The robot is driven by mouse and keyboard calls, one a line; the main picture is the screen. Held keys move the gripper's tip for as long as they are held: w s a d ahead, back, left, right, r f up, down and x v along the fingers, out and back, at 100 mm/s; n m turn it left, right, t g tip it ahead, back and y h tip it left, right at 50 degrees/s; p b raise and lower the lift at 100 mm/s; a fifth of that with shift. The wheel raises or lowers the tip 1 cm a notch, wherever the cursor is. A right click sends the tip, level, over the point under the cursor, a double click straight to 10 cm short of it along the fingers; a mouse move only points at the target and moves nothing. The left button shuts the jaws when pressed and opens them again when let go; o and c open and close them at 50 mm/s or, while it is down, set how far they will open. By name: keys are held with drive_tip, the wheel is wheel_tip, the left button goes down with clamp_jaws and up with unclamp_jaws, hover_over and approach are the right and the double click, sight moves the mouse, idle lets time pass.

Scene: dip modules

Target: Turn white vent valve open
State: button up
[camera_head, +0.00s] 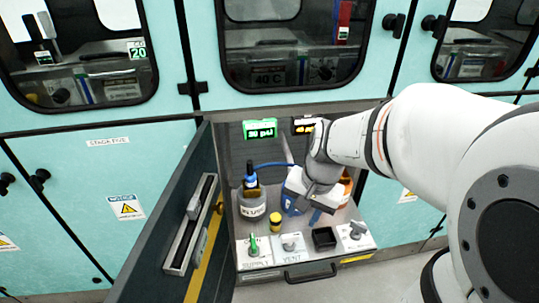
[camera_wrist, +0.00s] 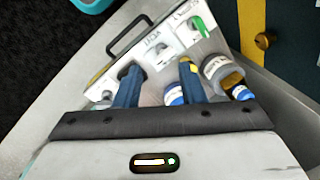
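The white vent valve (camera_head: 290,243) is a small white knob on a pale plate marked VENT, at the front of the grey pull-out tray (camera_head: 267,273). It also shows in the wrist view (camera_wrist: 161,48), at upper middle. How far its handle is turned is hard to tell. My gripper (camera_head: 303,211) is above the tray, behind and slightly right of the valve. In the wrist view my gripper (camera_wrist: 159,66) has its blue fingers apart, with nothing held between them. The valve lies beyond the fingertips, roughly in line with the gap, apart from them.
A green supply valve (camera_head: 254,246) stands left of the vent valve. A black square holder (camera_head: 324,238) and another whitish valve (camera_head: 356,230) are to the right. A labelled bottle (camera_head: 251,203) and a yellow-topped jar (camera_head: 275,221) stand behind. An open dark door (camera_head: 170,215) borders the left.

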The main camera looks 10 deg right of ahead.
sight(292, 235)
drive_tip(key=w+d+f+m+g+y+b, duration=0.1)
drive_tip(key=w+d+f+m, duration=0.1)
drive_tip(key=w+f+m, duration=0.3)
drive_tip(key=w+d+f+m+y+b, duration=0.1)
drive_tip(key=w+f+m+y, duration=0.15)
drive_tip(key=f+m, duration=0.4)
drive_tip(key=shift+h, duration=0.45)
drive_tip(key=x, duration=0.6)
drive_tip(key=b+x, duration=0.1)
drive_tip(key=x, duration=0.2)
drive_tip(key=shift+w+d+f, duration=0.1)
drive_tip(key=shift+w+d, duration=0.15)
drive_tip(key=shift+d, duration=0.15)
drive_tip(key=shift+c, duration=0.3)
drive_tip(key=shift+d, duration=0.1)
clamp_jaws()
